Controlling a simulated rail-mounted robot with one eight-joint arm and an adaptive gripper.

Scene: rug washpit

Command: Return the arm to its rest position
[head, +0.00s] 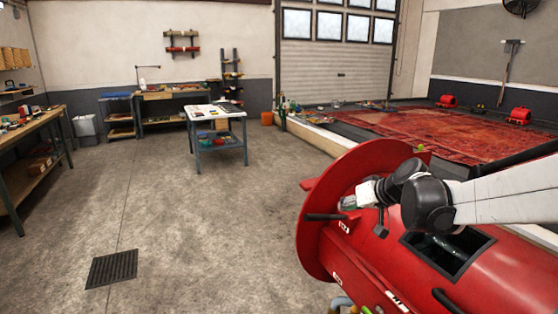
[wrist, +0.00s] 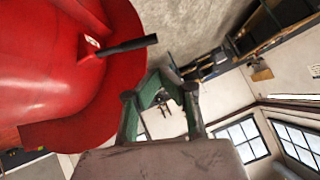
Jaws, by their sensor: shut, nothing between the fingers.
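My white and black arm (head: 500,198) reaches in from the right over a red drum-shaped machine (head: 400,268). My gripper (wrist: 168,88) is shut and empty; its green and dark fingers meet at the tips in the wrist view. In the head view, my gripper (head: 349,202) is small and partly hidden, in front of the machine's round red flange. In the wrist view, the red machine (wrist: 50,70) fills the left side, with a black handle (wrist: 128,46) close to the fingers. I cannot tell the exact gap between the gripper and the machine.
A small table (head: 217,113) stands mid-floor, with a workbench (head: 30,130) on the left. A red rug (head: 430,130) lies in the washpit behind the machine. A floor drain (head: 112,268) is at front left. The concrete floor left of the machine is clear.

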